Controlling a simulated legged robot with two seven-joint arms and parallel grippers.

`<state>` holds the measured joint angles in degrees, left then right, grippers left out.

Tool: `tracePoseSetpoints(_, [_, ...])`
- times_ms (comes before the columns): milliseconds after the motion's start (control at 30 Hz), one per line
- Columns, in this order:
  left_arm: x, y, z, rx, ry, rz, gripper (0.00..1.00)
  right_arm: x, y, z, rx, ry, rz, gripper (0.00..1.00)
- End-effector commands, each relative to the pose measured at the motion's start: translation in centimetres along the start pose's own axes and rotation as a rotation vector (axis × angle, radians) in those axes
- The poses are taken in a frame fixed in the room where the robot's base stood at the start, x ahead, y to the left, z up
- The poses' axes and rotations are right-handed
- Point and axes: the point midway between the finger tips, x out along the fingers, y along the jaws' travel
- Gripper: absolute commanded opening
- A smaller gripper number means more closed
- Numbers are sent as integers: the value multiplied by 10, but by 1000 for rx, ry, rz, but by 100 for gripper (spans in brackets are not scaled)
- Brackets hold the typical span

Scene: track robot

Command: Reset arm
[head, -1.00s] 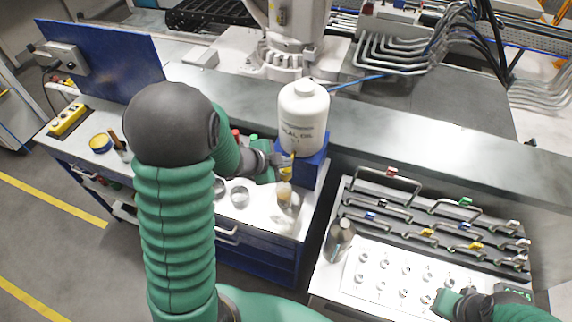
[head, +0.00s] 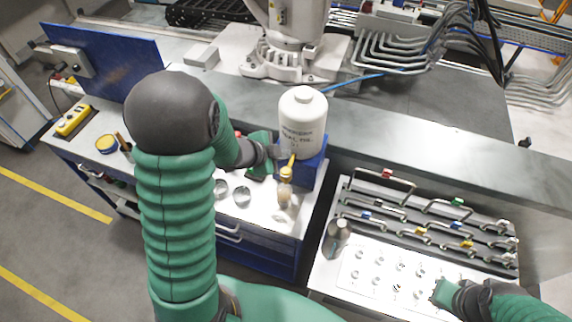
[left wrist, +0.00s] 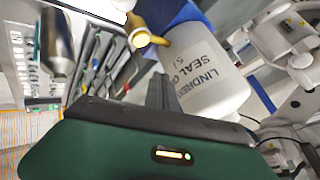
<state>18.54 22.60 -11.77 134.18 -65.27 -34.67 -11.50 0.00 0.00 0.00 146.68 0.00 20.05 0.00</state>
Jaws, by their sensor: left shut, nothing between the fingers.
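My left gripper (head: 262,168) is shut and empty, just left of a large white bottle (head: 303,122) with a printed label. The bottle stands upright on a blue stand (head: 311,166), with a brass tap (head: 291,163) at its lower front. In the left wrist view, the bottle (left wrist: 208,75) and tap (left wrist: 143,36) are close ahead; the dark fingers (left wrist: 160,92) are near the bottle and partly hidden by the gripper body. A small amber-and-clear bottle (head: 285,187) stands below the tap. My right gripper (head: 440,292) is over the right panel's edge; its jaw opening is too small to judge.
The left workbench (head: 262,222) holds round metal dishes (head: 241,194), a yellow control box (head: 72,121) and a yellow tin (head: 106,144). A grey ledge (head: 420,130) runs behind.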

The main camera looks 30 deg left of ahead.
Motion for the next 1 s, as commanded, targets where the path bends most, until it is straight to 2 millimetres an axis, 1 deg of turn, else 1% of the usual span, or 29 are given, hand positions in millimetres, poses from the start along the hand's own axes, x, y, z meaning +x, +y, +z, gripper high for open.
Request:
tracePoseSetpoints(33, [-4, -3, -3, 0, 0, 0, 0, -5, 0, -1, 0, 0, 0, 0])
tracePoseSetpoints(433, [-2, -1, -1, 0, 0, 0, 0, -3, 0, 0, 0, 0, 0, 0])
tracePoseSetpoints(500, [2, 2, 0, -14, -12, -6, 0, 4, 0, 1, 0, 0, 0, 0])
tracePoseSetpoints(567, [11, 9, 5, -64, -49, -23, 0, 18, 0, 4, 0, 0, 0, 0])
tracePoseSetpoints(633, [24, 27, 16, -184, -132, -51, 0, 46, 0, 11, 0, 0, 0, 0])
tracePoseSetpoints(667, [29, 40, 21, -254, -176, -59, 0, 59, 0, 14, 0, 0, 0, 0])
tracePoseSetpoints(700, [34, 63, 27, -359, -239, -59, 0, 77, 0, 18, 0, 0, 0, 0])
tracePoseSetpoints(767, [35, 106, 34, -525, -335, -37, 0, 102, 0, 24, 0, -1, 0, 0])
tracePoseSetpoints(800, [33, 136, 37, -628, -395, -8, 0, 114, 0, 27, 0, -1, 0, 0])
tracePoseSetpoints(900, [22, 194, 35, -810, -502, 66, 0, 130, 0, 31, 0, -1, 0, 0])
tracePoseSetpoints(933, [18, 206, 34, -845, -525, 86, 0, 132, 0, 32, 0, -1, 0, 0])
tracePoseSetpoints(1000, [12, 225, 31, -902, -561, 119, 0, 135, 0, 32, 0, 0, 0, 0])
